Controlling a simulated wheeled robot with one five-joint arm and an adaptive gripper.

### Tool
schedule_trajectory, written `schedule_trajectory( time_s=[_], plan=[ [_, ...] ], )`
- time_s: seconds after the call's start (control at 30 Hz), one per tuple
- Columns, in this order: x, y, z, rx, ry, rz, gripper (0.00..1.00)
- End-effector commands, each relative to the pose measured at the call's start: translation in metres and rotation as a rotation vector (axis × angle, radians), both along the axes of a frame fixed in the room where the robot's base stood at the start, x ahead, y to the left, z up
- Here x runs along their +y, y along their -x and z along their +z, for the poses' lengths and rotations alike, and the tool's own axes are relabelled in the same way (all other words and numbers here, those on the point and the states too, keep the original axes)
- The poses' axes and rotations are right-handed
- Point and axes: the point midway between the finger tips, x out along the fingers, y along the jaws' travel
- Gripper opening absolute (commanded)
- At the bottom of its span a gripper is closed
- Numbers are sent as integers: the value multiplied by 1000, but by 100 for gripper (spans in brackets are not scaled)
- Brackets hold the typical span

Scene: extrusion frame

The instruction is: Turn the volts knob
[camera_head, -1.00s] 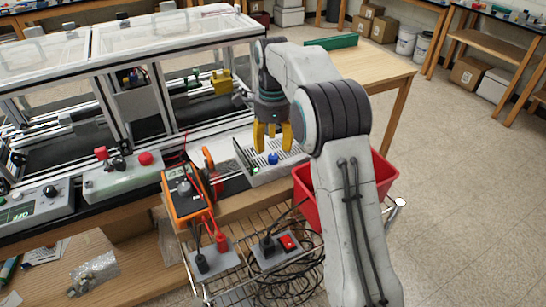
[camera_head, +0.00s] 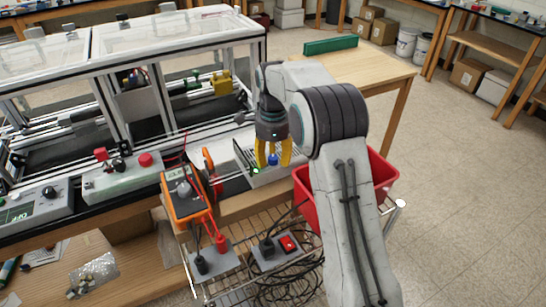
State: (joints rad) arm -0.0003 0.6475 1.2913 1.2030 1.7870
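A small blue knob (camera_head: 273,159) shows on the grey sloped panel of a box (camera_head: 284,174), next to a lit green button (camera_head: 256,170). No label can be read, so I cannot tell for sure that it is the volts knob. My gripper (camera_head: 273,157) points down with its yellow fingers apart. The knob shows between the fingertips, one on its left and one on its right. I cannot tell whether the fingers touch it. Part of the box is hidden by my gripper.
An orange meter (camera_head: 182,200) with red leads stands left of the box. A control box with a red button (camera_head: 146,159) is farther left. A red bin (camera_head: 304,190) is at the right front, and a framed conveyor enclosure (camera_head: 180,52) is behind.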

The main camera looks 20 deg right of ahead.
Motion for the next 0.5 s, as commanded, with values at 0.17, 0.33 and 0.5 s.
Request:
schedule_trajectory(
  time_s=[0.17, 0.33, 0.5],
  plan=[
    [0, 0, 0, 0, 0, 0, 27],
    [0, 0, 0, 0, 0, 0, 12],
    [0, 0, 0, 0, 0, 0, 0]
  ],
)
